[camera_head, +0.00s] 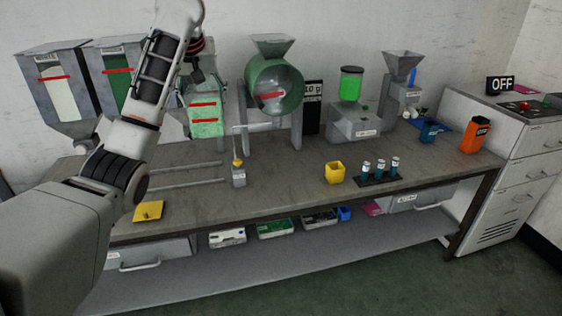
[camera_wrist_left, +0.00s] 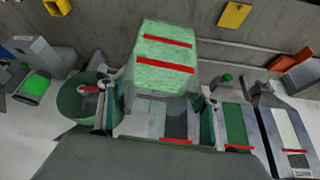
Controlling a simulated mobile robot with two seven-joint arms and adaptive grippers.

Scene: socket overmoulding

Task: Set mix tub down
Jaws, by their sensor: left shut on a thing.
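The mix tub (camera_head: 206,121) is a pale green, see-through tub with red lines, filled with green speckled material. In the head view it hangs below my left gripper (camera_head: 198,72) at the back of the bench (camera_head: 283,178), left of the green drum machine. I cannot tell whether its base touches anything. In the left wrist view the tub (camera_wrist_left: 165,62) lies between the two fingers of my left gripper (camera_wrist_left: 158,108), which is shut on it. My arm hides part of the area left of it. My right gripper is not in view.
The drum machine (camera_head: 252,94) stands close right of the tub. Hoppers (camera_head: 58,92) stand behind my left arm. Rails (camera_head: 190,167) and a small grey device (camera_head: 239,178) are in front. A yellow bin (camera_head: 335,172) and vial rack (camera_head: 378,178) stand right. The front middle bench is clear.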

